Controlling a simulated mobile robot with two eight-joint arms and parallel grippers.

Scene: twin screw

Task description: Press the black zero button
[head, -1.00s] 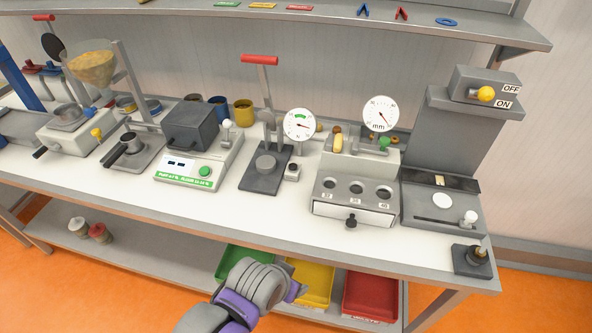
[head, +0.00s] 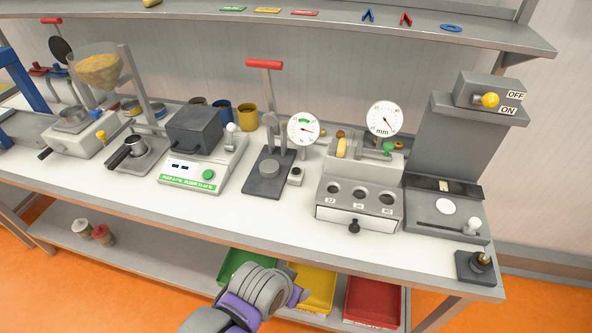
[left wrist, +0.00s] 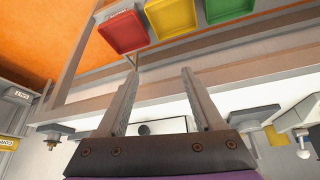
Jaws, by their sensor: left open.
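A small grey box with a dark round top (head: 296,174), which looks like the black zero button, sits on the bench just right of the dark base of the press (head: 267,178) with the red handle. The dial gauge (head: 303,129) stands above it. No label can be read on the box. My left arm's wrist (head: 262,290) is in front of the bench, below its front edge and well apart from the button. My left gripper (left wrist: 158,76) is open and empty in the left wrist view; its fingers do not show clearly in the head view. My right gripper is out of view.
A three-hole gauge block (head: 359,187) with a drawer stands right of the button, and a grey scale with a green button (head: 208,174) stands left. Green, yellow (head: 318,288) and red (head: 374,298) bins sit under the bench. The bench front strip (head: 270,218) is clear.

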